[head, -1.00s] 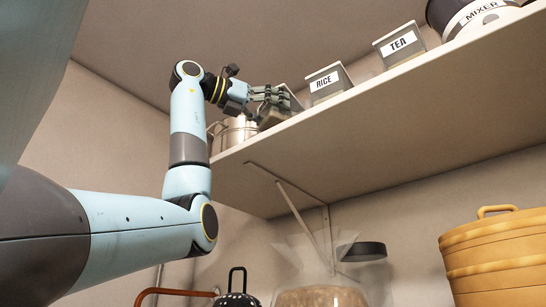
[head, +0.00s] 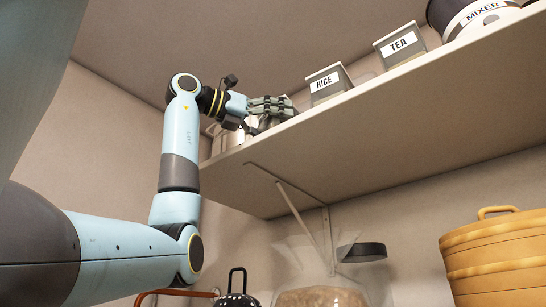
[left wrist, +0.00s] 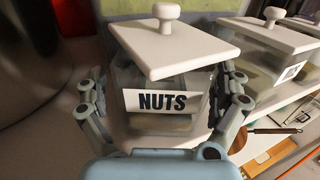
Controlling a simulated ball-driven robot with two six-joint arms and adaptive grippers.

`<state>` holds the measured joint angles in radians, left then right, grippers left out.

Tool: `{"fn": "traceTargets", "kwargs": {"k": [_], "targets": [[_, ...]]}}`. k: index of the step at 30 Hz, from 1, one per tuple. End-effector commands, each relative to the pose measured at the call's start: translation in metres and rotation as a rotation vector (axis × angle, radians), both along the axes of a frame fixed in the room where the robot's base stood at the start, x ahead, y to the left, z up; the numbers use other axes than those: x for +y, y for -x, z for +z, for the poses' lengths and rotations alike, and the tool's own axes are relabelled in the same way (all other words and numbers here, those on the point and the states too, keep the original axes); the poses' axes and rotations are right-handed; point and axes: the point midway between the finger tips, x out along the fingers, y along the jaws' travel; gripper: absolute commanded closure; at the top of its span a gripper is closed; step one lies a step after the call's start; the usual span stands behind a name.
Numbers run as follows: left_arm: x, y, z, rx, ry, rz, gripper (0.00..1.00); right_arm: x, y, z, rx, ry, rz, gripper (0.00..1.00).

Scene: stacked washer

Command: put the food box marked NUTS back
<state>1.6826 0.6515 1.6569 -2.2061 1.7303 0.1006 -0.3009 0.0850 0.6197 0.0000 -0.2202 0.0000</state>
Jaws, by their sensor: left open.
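The food box marked NUTS (left wrist: 166,103) is a clear-sided box with a white knobbed lid. In the left wrist view it stands between the fingers of my left gripper (left wrist: 165,78), which is open around it, one finger on each side. Whether the fingers touch its sides I cannot tell. In the head view my left gripper (head: 268,105) is over the left part of the high shelf (head: 370,130), and its fingers hide most of the box. My right gripper is not in view.
A box marked RICE (head: 327,84) stands right of the gripper, then a box marked TEA (head: 400,45) and a MIXER container (head: 480,17). A metal pot (head: 226,137) is close on the left. A shelf bracket (head: 305,215) is below.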

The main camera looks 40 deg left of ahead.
Motion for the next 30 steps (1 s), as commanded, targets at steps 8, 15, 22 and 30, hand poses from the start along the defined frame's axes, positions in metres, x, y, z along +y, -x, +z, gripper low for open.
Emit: {"fn": "traceTargets", "kwargs": {"k": [8,15,22,30], "targets": [[0.006,0.017,0.002,-0.004,0.000,0.003,0.00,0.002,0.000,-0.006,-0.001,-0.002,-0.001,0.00],[0.020,0.070,0.001,-0.004,0.000,0.003,0.00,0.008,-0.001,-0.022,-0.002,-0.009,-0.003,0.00],[0.030,0.106,0.002,-0.002,0.001,0.000,0.00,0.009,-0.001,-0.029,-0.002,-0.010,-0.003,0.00],[0.033,0.116,0.003,0.001,0.000,0.000,0.00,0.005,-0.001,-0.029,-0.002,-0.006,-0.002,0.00]]}}
